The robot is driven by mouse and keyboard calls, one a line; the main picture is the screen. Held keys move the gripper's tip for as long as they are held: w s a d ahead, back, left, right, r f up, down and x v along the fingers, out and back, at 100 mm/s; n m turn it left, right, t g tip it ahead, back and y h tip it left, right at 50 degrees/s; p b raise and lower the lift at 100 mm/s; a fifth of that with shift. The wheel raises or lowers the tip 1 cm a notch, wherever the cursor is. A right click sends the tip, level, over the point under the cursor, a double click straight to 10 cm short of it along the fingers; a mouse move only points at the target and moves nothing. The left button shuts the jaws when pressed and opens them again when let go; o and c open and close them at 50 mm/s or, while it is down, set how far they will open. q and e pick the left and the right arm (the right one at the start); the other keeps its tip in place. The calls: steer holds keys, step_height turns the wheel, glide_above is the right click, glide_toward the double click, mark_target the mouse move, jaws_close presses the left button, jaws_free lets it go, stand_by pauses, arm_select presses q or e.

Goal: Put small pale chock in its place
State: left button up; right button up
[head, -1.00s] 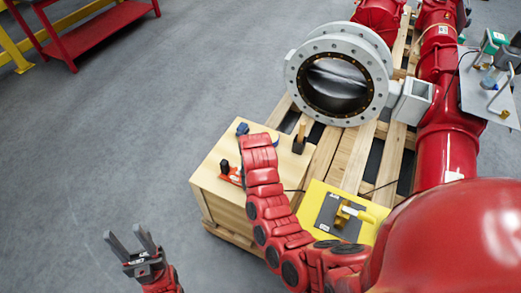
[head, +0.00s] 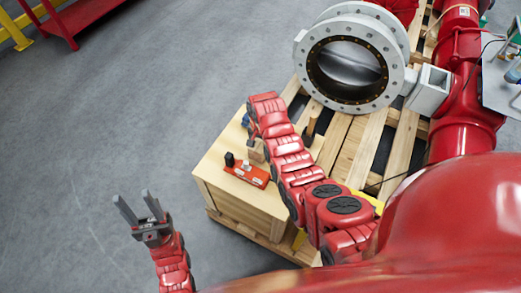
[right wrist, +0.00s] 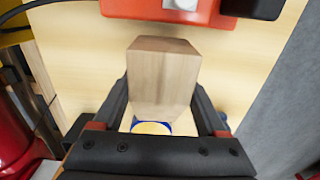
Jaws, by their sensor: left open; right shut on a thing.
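The small pale chock, a plain wooden block (right wrist: 163,78), is between the two black fingers of my right gripper (right wrist: 163,97) in the right wrist view. The gripper is shut on it. In the head view the block (head: 257,151) shows just left of my right arm, over the wooden box top; my right gripper is mostly hidden there. I cannot tell whether the block touches the top. My left gripper (head: 141,214) is open and empty, over the grey floor left of the box.
An orange-red tool (head: 248,173) lies on the wooden box (head: 215,165) close to the block. A blue item (right wrist: 140,125) is partly hidden behind the block. The large flanged valve (head: 397,90) rests on a pallet behind.

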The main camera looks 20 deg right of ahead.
steer(key=shift+f, duration=1.5)
steer(key=shift+f, duration=0.1)
steer(key=o, duration=1.5)
